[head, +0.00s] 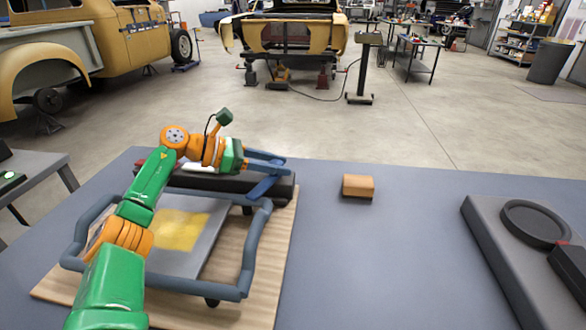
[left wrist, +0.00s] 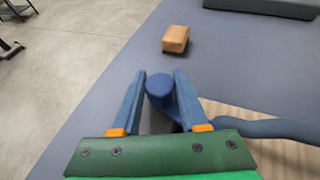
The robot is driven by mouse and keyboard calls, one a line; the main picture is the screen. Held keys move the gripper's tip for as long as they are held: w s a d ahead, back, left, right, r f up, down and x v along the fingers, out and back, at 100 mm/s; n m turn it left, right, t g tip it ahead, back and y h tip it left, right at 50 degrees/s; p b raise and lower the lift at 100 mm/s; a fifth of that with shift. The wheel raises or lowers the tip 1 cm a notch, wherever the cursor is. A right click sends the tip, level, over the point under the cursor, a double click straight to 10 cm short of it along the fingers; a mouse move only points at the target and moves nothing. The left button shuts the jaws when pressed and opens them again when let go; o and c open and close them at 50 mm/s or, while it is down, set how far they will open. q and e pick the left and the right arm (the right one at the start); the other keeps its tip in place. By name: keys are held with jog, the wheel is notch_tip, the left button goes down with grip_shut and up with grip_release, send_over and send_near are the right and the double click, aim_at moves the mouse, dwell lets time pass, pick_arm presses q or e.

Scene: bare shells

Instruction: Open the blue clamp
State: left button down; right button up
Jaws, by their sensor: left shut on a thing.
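The blue clamp (head: 255,250) has a blue-grey tube frame around a flat grey plate with a yellow patch, and it stands on a wooden board (head: 55,285). A dark bar runs across its far side. My left gripper (head: 284,165) is at the far right corner of the clamp. In the left wrist view its two blue fingers (left wrist: 158,78) are closed on the sides of a rounded blue handle end (left wrist: 159,88). The lower part of this handle is hidden by the gripper body. The blue-grey tube (left wrist: 270,128) shows right of the fingers. My right gripper is not in view.
An orange-brown block (head: 357,187) lies on the grey-blue table right of the gripper, apart from it. A dark grey slab with a round recess (head: 480,235) lies at the right. The table between them is clear. The far table edge is just beyond the clamp.

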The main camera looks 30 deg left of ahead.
pick_arm(q)
jog(key=shift+f, duration=0.1)
jog(key=shift+c, duration=2.1)
grip_release()
